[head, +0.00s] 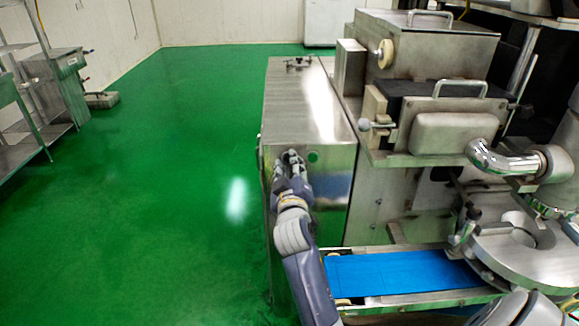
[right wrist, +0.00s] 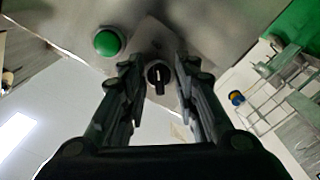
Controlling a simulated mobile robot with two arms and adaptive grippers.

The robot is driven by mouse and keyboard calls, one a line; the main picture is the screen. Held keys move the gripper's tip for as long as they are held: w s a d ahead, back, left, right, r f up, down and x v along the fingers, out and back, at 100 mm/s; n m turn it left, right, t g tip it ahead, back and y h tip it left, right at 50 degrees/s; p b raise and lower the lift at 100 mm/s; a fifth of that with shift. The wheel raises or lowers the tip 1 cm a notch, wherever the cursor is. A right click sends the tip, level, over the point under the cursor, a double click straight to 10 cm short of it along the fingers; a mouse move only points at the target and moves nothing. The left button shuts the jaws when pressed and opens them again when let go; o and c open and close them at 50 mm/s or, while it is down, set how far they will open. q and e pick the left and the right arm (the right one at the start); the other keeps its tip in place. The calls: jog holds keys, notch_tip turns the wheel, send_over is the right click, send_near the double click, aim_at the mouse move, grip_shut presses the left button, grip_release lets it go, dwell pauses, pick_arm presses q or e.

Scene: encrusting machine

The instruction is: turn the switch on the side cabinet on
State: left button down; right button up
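The side cabinet (head: 310,95) is a steel box with a flat top, standing left of the machine in the head view. The switch (right wrist: 158,77) is a black rotary knob on the cabinet face, seen in the right wrist view. Its pale mark points roughly along the finger direction. My right gripper (head: 288,162) is at the cabinet's front face. In the right wrist view its two fingers (right wrist: 159,68) are apart, one on each side of the knob, with gaps visible. In the head view the gripper hides the knob. My left gripper is not in view.
A green button (head: 313,156) is beside the switch; it also shows in the right wrist view (right wrist: 107,43). A blue conveyor belt (head: 400,273) lies below, near my right arm. The machine (head: 440,130) stands to the right. Green floor (head: 160,180) on the left is clear.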

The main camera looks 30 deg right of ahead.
notch_tip(320, 180, up, 10)
dwell(0.8)
jog(key=shift+s, duration=0.1)
